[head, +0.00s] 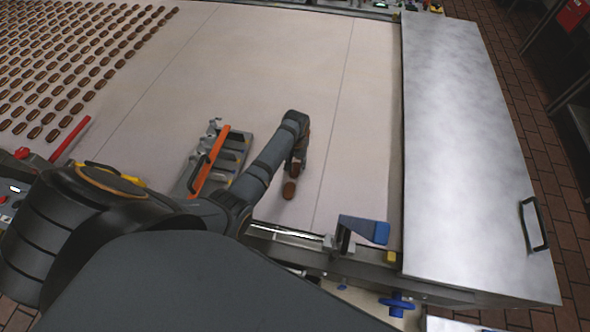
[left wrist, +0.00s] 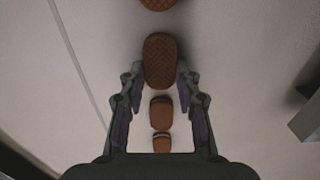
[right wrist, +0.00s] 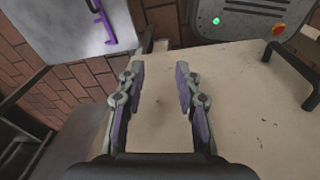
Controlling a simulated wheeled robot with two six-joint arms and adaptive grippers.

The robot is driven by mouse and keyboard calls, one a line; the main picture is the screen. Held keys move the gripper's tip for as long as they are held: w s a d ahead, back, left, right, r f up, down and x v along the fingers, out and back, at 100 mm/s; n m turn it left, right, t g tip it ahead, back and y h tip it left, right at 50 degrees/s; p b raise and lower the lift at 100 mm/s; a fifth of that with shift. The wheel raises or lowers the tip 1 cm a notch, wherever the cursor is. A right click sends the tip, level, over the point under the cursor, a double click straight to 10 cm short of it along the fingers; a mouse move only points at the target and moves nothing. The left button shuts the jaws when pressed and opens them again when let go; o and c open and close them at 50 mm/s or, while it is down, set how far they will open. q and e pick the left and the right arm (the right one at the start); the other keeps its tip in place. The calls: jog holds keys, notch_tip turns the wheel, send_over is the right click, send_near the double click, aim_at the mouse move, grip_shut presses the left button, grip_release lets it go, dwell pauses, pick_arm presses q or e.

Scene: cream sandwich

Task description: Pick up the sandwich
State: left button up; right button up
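My left gripper (head: 296,168) points down over the pale conveyor belt. In the left wrist view its fingers are spread, with a brown oval cream sandwich (left wrist: 160,62) between the fingertips. Narrow gaps show at its sides, and I cannot tell its height relative to the fingertips. Two more sandwiches (left wrist: 161,112) (left wrist: 161,142) line up below it in that view, and part of another (left wrist: 157,4) shows at the top edge. In the head view one sandwich (head: 289,190) lies just below the gripper; others there are largely hidden by it. My right gripper (right wrist: 158,78) is open and empty.
Rows of brown sandwiches (head: 70,55) cover the belt's far left. A metal guide with an orange bar (head: 212,160) stands left of my left arm. A blue-topped bracket (head: 365,229) sits at the front edge. A metal cover (head: 465,130) bounds the right.

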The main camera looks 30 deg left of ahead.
aim_at(295, 167)
pick_arm(q)
jog(key=shift+r, duration=0.1)
jog(key=shift+c, duration=0.2)
notch_tip(295, 167, up, 10)
jog(key=b, duration=0.2)
